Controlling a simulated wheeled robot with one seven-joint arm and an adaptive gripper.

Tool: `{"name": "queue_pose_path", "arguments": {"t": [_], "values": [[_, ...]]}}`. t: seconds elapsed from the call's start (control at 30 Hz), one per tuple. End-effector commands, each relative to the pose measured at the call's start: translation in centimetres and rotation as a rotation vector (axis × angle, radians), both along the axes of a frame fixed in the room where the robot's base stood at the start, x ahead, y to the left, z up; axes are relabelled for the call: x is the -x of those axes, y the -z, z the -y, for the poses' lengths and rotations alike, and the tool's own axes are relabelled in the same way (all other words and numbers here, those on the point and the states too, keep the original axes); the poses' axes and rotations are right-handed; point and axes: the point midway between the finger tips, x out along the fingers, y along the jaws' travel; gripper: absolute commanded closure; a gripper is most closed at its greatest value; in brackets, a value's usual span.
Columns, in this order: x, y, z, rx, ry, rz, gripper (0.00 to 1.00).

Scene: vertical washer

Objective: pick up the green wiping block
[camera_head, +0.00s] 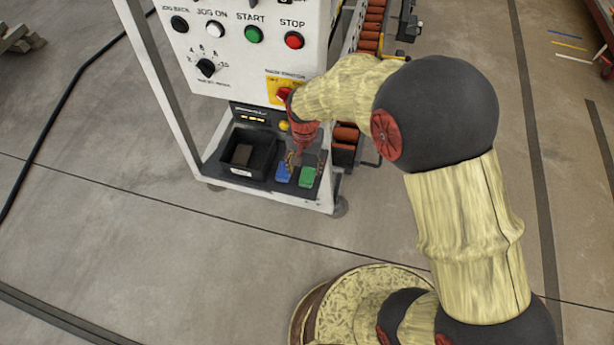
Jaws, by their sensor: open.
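The green wiping block (308,177) lies on the low shelf of the white machine frame, near its front right corner. My gripper (305,166) points down over this shelf, close to the green and blue blocks. Its jaws are open, and I see nothing held in them. The fingers are small and dark here, so I cannot tell whether they touch either block. A blue block (282,173) lies just left of the green one, with a small gap between them.
A black open bin (248,154) stands left of the blocks. The control panel (240,45) with buttons rises above the shelf. A frame post (160,85) stands at left. Orange rollers (370,25) are behind. The floor in front is clear; a black cable (75,80) lies at left.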

Motion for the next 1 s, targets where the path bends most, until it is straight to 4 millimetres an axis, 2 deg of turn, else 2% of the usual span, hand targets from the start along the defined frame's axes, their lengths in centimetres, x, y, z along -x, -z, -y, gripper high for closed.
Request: {"name": "queue_pose_path", "arguments": {"t": [0.1, 0.27, 0.6, 0.87, 1.0], "values": [[0.1, 1.6, 0.1, 0.001, -0.001, -0.003, 0.45], [0.1, 2.6, 0.1, 0.001, -0.001, -0.001, 0.45], [0.2, 7.0, 0.2, 0.001, -0.002, -0.001, 0.45], [0.2, 7.1, 0.2, 0.000, -0.002, 0.000, 0.45], [0.2, 7.1, 0.2, 0.000, -0.002, -0.001, 0.53]]}}
